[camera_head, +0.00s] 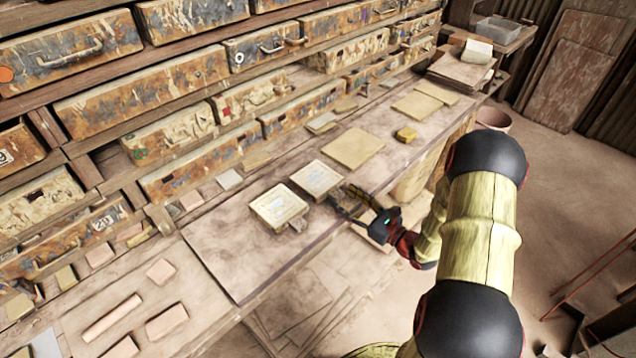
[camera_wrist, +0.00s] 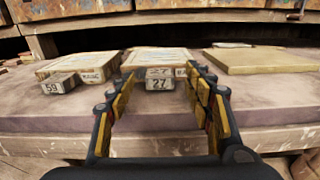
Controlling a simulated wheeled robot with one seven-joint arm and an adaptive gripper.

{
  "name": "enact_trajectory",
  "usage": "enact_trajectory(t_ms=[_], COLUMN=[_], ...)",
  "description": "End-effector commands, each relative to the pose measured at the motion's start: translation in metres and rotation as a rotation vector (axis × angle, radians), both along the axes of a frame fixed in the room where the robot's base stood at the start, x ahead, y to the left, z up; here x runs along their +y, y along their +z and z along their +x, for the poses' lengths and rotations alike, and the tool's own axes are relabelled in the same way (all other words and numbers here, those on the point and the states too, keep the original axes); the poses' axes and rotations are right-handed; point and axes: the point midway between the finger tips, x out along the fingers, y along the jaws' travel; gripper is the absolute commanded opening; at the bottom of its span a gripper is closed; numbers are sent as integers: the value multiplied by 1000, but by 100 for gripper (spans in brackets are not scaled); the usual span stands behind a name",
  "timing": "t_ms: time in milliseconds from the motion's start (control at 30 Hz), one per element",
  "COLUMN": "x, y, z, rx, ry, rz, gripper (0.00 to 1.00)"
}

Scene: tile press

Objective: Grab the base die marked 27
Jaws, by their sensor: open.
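The base die marked 27 (camera_wrist: 158,83) is a pale square slab with a small numbered block on its front edge, lying near the front of the bench. In the head view it is the greyish slab (camera_head: 316,177). My gripper (camera_wrist: 161,90) is open and faces that block, with one finger on each side; I cannot tell if either touches it. In the head view my gripper (camera_head: 350,204) is at the bench's front edge, beside the die. A second base die, marked 59 (camera_wrist: 58,85), lies to the left, and shows as a cream slab (camera_head: 279,206).
The wooden bench (camera_head: 232,240) runs along shelves of worn metal drawers (camera_head: 145,92). A flat tan slab (camera_wrist: 258,61) lies to the right of die 27. A small yellow block (camera_head: 405,134) lies farther right. Loose bricks (camera_head: 166,321) lie at the lower left.

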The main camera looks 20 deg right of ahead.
Motion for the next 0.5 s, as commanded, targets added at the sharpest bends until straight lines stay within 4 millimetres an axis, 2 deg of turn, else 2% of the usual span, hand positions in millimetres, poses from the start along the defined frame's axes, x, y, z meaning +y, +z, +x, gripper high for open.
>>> enact_trajectory(t_ms=[200,500], x=[11,12], y=[-1,0], z=[27,32], rx=[0,0], ry=[3,1], rz=[-1,0], gripper=[52,52])
